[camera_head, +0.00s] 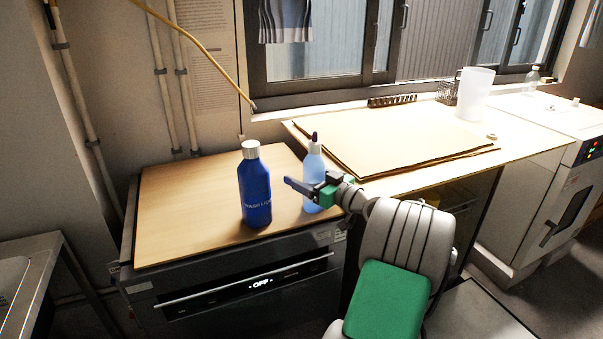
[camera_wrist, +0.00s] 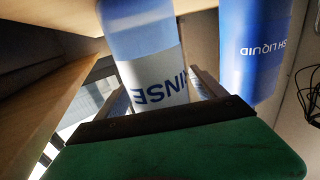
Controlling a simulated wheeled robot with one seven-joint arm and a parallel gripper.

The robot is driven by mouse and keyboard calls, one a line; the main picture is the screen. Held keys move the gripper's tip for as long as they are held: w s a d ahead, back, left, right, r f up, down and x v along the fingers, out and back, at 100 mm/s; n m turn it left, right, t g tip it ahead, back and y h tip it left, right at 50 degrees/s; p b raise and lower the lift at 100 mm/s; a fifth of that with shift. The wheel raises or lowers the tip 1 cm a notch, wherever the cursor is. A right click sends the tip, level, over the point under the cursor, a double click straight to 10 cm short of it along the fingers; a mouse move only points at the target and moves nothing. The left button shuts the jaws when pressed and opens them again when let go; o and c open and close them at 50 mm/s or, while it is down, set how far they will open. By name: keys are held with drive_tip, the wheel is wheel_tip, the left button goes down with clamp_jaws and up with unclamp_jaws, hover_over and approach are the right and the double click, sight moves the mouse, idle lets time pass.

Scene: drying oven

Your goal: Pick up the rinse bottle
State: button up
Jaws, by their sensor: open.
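The rinse bottle (camera_head: 314,163) is pale blue with a dark purple tip and stands upright on the wooden top at left. In the wrist view its body and white label (camera_wrist: 150,70) fill the centre, with "RINSE" partly readable and upside down. My gripper (camera_head: 303,186) is level with the bottle's body and hides part of it in the head view. In the wrist view the open fingers (camera_wrist: 163,90) lie on either side of the bottle's lower-picture part. I cannot tell whether either finger touches it.
A dark blue wash liquid bottle (camera_head: 255,190) with a white cap stands close to the left; it also shows in the wrist view (camera_wrist: 255,45). The wooden top (camera_head: 175,200) lies on an oven marked OFF. A brown board (camera_head: 400,135) and a white beaker (camera_head: 475,95) are on the right counter.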

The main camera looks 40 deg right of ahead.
drive_tip(key=shift+w, duration=0.1)
drive_tip(key=shift+s+d, duration=0.1)
drive_tip(key=shift+s, duration=0.15)
drive_tip(key=shift+c, duration=0.4)
drive_tip(key=shift+w+r, duration=0.1)
clamp_jaws()
